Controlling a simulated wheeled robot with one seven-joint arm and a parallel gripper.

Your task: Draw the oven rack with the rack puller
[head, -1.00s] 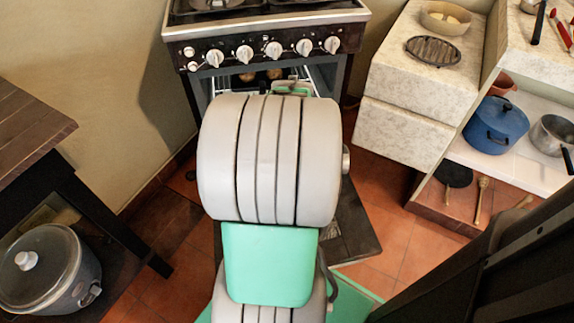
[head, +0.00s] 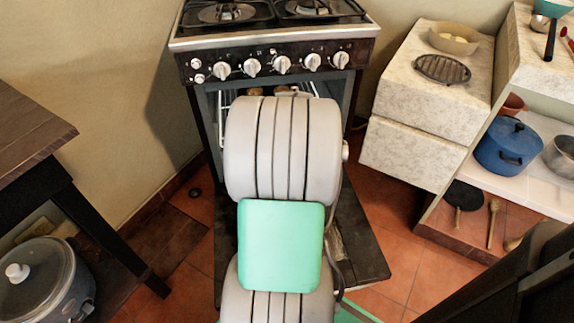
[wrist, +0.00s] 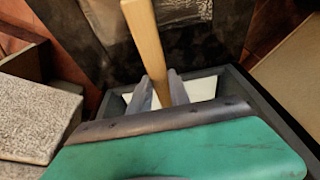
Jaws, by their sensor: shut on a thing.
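My gripper (wrist: 161,90) is shut on the wooden handle of the rack puller (wrist: 149,42) in the wrist view. The pale handle stands up between the two fingers, and its working end is not clear. In the head view, the oven (head: 272,62) stands at the top centre with its door (head: 362,245) lowered. Part of the wire rack (head: 226,101) shows inside, left of my arm, with brownish round things above it. My arm hides most of the opening, my gripper and the puller in the head view. I cannot tell whether the puller touches the rack.
A stone-topped cabinet (head: 412,150) stands right of the oven, with a bowl (head: 453,38) and a round grate (head: 442,69) on it. A blue pot (head: 507,146) sits on the right shelf. A dark table (head: 30,125) and a rice cooker (head: 45,275) are at left.

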